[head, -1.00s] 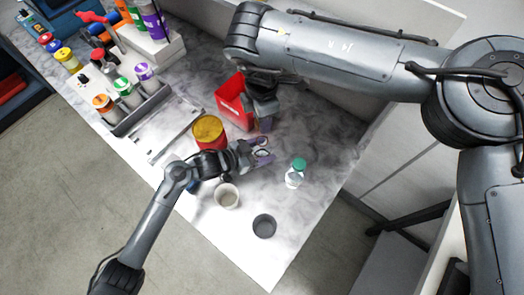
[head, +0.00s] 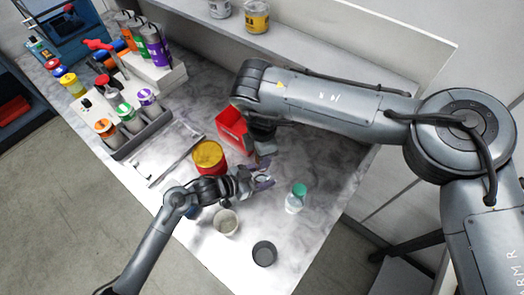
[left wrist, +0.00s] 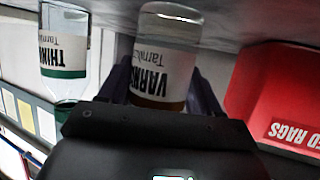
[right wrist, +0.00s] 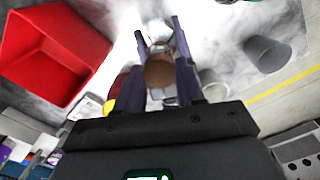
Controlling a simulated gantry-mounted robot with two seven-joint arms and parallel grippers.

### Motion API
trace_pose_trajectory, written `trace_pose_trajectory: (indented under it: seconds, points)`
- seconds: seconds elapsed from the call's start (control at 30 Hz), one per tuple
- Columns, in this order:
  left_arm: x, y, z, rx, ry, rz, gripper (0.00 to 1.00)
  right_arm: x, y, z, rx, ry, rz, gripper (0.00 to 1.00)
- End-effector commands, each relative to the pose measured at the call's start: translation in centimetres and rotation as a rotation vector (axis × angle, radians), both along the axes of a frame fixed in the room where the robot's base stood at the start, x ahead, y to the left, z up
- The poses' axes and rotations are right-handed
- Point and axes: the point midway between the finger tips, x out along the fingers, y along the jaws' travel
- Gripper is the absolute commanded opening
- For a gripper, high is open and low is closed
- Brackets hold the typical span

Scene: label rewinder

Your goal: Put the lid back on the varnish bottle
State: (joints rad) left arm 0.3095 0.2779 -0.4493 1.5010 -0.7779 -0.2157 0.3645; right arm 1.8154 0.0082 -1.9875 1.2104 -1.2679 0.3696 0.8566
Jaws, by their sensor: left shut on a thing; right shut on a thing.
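The varnish bottle (left wrist: 165,50) is clear with a white label and a brownish band. It shows upside down between the fingers of my left gripper (left wrist: 165,85), which is shut on it. In the head view my left gripper (head: 264,180) sits over the front of the worktop, and the bottle is mostly hidden there. My right gripper (right wrist: 158,65) is shut on a round brown lid (right wrist: 160,71). In the head view the right gripper (head: 265,155) is just behind the left one. I cannot tell whether the lid touches the bottle.
A thinner bottle (head: 296,200) with a green cap stands right of the grippers. A red rag bin (head: 231,127), a yellow-lidded red can (head: 208,155), a pale cup (head: 226,222) and a dark cup (head: 264,254) are close by. The worktop's right end has free room.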

Motion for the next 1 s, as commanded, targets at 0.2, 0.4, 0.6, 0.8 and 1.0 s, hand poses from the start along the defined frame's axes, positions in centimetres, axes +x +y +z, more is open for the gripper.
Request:
trace_pose_trajectory:
  seconds: [0.2, 0.4, 0.6, 0.8, 1.0]
  points:
    - [0.0, 0.0, 0.0, 0.0, 0.0, 0.0, 0.09, 0.0, 0.0, 0.0, 0.0, 0.0, 0.0, 0.1]
    - [0.0, 0.0, 0.0, 0.0, 0.0, 0.0, 0.09, 0.0, 0.0, -0.1, 0.0, 0.001, 0.0, 0.1]
    - [0.0, 0.0, 0.0, 0.0, 0.0, 0.0, 0.09, 0.0, 0.0, -1.0, 0.001, 0.001, -0.001, 0.1]
    - [0.0, 0.0, 0.0, 0.0, 0.0, 0.0, 0.09, 0.0, 0.0, -1.8, 0.0, 0.001, -0.001, 0.1]
    - [0.0, 0.0, 0.0, 0.0, 0.0, 0.0, 0.09, 0.0, 0.0, -1.8, 0.0, 0.001, -0.001, 0.1]
